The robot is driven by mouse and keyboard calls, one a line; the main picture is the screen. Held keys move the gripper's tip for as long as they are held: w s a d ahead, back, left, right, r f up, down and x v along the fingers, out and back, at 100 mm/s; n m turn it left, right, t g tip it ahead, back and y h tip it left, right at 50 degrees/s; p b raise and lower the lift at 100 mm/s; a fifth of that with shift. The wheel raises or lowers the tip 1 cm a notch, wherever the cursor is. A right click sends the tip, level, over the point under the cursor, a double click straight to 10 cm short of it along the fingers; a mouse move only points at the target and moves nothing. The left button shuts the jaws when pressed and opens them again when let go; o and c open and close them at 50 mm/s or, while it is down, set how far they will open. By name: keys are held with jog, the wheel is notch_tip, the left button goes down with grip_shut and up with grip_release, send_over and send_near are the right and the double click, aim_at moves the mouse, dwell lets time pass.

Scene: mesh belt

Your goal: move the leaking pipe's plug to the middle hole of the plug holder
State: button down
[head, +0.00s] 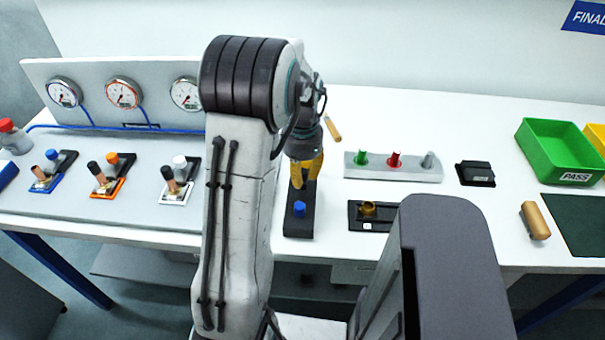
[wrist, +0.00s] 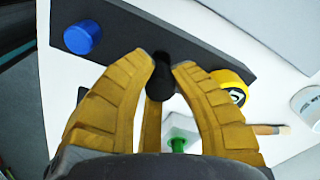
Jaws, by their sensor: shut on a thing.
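The plug holder (head: 293,226) is a dark bar on the table, with a blue plug (head: 299,208) at its near end. In the wrist view the holder (wrist: 120,28) runs diagonally, with the blue plug (wrist: 82,37) at one end and a yellow round piece (wrist: 230,83) toward the other. My gripper (head: 305,178) points down over the holder and hides its middle and far part in the head view. In the wrist view my gripper (wrist: 163,70) is shut on a black plug (wrist: 162,80), over the middle of the holder. How deep it sits is hidden.
At left are blue (head: 45,183), orange (head: 108,187) and white (head: 176,191) pipe fixtures below gauges (head: 123,92). At right are a grey rack (head: 375,173) with coloured pegs, a black socket block (head: 367,213) and a green bin (head: 560,151). A wooden-handled tool (head: 332,128) lies behind.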

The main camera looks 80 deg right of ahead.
aim_at(303, 171)
jog(key=shift+f+b, duration=0.95)
jog(key=shift+f, duration=0.35)
jog(key=c, duration=1.1)
grip_release()
jog(key=shift+o, duration=0.2)
notch_tip(303, 171, up, 12)
jog(key=shift+r, duration=0.1)
